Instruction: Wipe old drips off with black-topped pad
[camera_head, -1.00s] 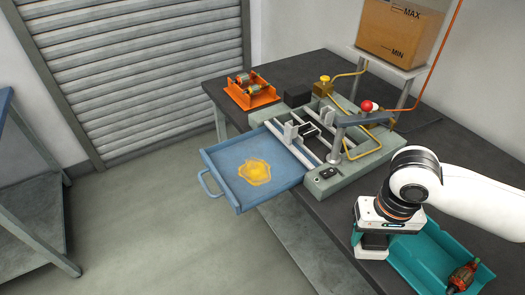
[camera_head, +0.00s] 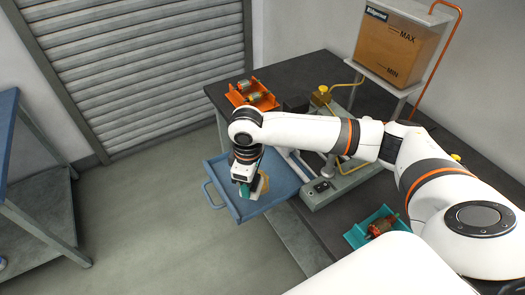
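The yellow-tan drips (camera_head: 263,185) lie on the blue pulled-out tray (camera_head: 275,198). They are partly hidden behind my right gripper (camera_head: 243,180), which points down over the tray. A small teal block (camera_head: 244,191), seemingly the pad, shows under the gripper between its fingers. Its top is hidden, so I cannot see any black on it. The gripper looks shut on it, at or just above the tray floor beside the drips. My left gripper is not in view.
An orange tray with wound parts (camera_head: 252,95) stands at the back of the dark bench. A teal tray (camera_head: 360,232) with a red-brown part (camera_head: 381,226) is at the right. A brown tank (camera_head: 398,45) stands on a shelf. My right arm covers much of the grey fixture (camera_head: 328,191).

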